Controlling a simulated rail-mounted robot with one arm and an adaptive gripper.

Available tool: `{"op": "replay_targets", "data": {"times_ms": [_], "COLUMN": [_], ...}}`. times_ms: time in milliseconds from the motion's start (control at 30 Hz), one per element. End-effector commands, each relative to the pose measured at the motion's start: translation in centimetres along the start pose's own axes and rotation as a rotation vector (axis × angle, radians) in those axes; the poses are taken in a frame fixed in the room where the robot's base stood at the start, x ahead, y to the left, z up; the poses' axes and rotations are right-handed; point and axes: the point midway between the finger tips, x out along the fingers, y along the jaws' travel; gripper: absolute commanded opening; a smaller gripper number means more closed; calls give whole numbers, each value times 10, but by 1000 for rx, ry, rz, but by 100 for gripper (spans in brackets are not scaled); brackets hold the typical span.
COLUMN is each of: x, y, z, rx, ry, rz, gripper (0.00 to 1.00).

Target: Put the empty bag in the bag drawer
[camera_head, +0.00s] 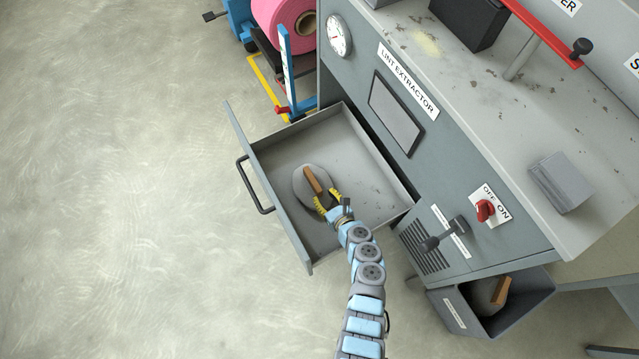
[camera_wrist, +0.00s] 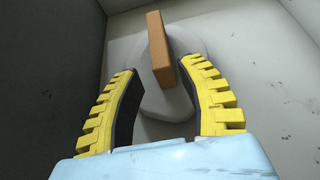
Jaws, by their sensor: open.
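A grey rounded bag (camera_head: 306,190) with a brown block-like collar (camera_head: 314,180) lies in the pulled-out drawer (camera_head: 363,156) of the lint extractor. In the wrist view the bag (camera_wrist: 165,105) lies on the drawer floor, with its collar (camera_wrist: 160,48) upright in the picture. My gripper (camera_head: 328,199) is open inside the drawer, at the bag's lower right side. In the wrist view its yellow fingers (camera_wrist: 163,72) stand apart on either side of the bag. I cannot tell whether they touch it. My fingers hide part of the bag.
An open grey bin (camera_head: 456,309) at the lower right holds another bag with a brown collar (camera_head: 501,290). The lint extractor cabinet (camera_head: 440,140) stands right of the drawer, with a red knob (camera_head: 485,210). A pink roll (camera_head: 285,22) stands behind. The floor at left is clear.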

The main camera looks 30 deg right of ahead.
Motion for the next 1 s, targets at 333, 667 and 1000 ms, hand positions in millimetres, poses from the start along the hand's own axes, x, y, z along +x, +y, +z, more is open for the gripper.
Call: {"op": "replay_targets", "data": {"times_ms": [333,667,1000], "x": [-29,-30,-30], "y": [-1,-1,0], "z": [1,0,0], "rx": [-2,-1,-1], "ry": [-1,0,0], "rz": [-3,-1,-1], "gripper": [39,39,39]}}
